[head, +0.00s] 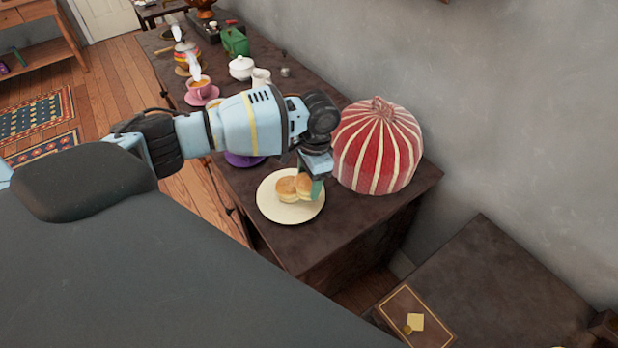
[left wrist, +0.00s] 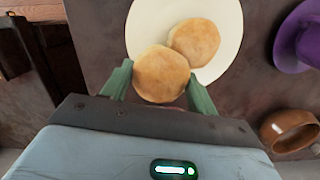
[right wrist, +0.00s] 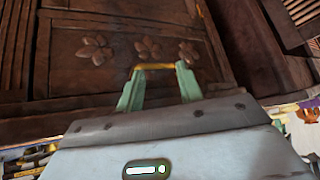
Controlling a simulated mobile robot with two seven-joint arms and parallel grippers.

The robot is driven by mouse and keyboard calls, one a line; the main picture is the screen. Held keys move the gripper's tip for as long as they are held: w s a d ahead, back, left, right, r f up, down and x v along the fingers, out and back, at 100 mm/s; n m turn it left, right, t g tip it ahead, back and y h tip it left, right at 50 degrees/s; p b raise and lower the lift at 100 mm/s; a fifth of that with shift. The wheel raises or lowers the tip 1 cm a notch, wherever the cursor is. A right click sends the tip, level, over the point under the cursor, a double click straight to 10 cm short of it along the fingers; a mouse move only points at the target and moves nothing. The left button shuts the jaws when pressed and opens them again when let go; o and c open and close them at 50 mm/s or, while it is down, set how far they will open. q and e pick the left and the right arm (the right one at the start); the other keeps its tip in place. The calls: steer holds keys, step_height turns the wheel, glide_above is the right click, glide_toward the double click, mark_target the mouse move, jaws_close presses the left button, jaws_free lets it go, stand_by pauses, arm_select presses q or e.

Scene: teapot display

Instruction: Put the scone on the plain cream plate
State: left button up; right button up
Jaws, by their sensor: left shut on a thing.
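The plain cream plate (head: 272,209) lies near the front end of the dark sideboard; it also shows in the left wrist view (left wrist: 231,50). Two round golden scones show over it. One scone (head: 286,190) rests on the plate, and also shows in the left wrist view (left wrist: 195,42). My left gripper (head: 314,184) is shut on the other scone (head: 304,187), seen between the green fingers in the left wrist view (left wrist: 161,74). That scone overlaps the plate's edge there; I cannot tell whether it touches the plate. My right gripper (right wrist: 160,84) is open, facing a carved wooden front.
A red and cream striped cosy (head: 378,147) stands right beside the plate. A purple saucer (head: 243,160) lies behind the plate, partly hidden by my left arm. A brown bowl (left wrist: 290,130) shows in the left wrist view.

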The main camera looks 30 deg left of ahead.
arm_select(q)
steer(key=o, duration=1.1)
steer(key=shift+c, duration=0.2)
step_height(320, 180, up, 12)
steer(key=w+p, duration=0.1)
steer(key=shift+w+d, duration=0.2)
steer(key=shift+d, duration=0.1)
steer(key=shift+s+f, duration=0.1)
